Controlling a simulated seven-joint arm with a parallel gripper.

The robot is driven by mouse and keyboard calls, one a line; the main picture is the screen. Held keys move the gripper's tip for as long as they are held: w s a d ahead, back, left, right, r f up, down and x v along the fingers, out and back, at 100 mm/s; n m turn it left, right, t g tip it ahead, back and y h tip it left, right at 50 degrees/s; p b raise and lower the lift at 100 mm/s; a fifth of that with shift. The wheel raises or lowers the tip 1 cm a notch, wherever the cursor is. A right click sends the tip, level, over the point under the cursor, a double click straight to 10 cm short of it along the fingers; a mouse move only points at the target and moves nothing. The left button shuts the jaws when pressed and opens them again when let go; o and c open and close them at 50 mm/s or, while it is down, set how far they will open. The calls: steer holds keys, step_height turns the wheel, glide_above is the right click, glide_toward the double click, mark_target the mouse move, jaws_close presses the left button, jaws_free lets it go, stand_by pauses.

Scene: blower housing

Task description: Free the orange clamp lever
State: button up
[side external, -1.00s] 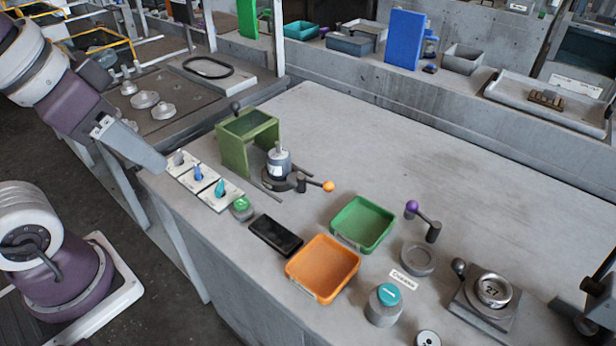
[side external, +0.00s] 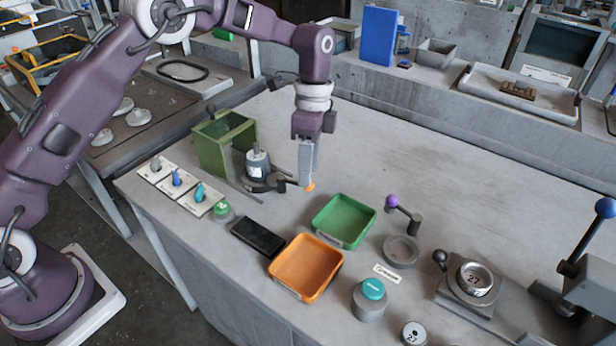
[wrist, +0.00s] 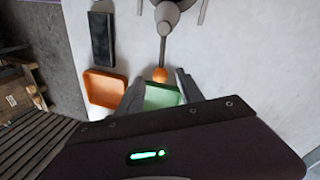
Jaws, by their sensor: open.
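The orange ball knob of the clamp lever (side external: 310,187) shows just below my gripper (side external: 306,184), partly hidden by the fingers. In the wrist view the knob (wrist: 160,75) appears between the two open fingertips (wrist: 160,80), with a visible gap on each side. Whether the fingers are level with it or above it, I cannot tell. The lever's thin arm (wrist: 162,48) runs from the knob to the dark clamp (side external: 266,185). A grey cylindrical housing (side external: 258,163) stands upright at the clamp.
A green box-shaped stand (side external: 224,143) is left of the clamp. A green tray (side external: 343,242), an orange tray (side external: 306,293) and a black slab (side external: 258,237) lie in front. A purple-knobbed lever (side external: 392,201) stands to the right. The bench behind my gripper is clear.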

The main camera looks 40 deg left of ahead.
steer(key=shift+s+f, duration=0.15)
steer(key=shift+f, duration=0.55)
steer(key=shift+s+f, duration=0.15)
steer(key=shift+f, duration=0.55)
jaws_close()
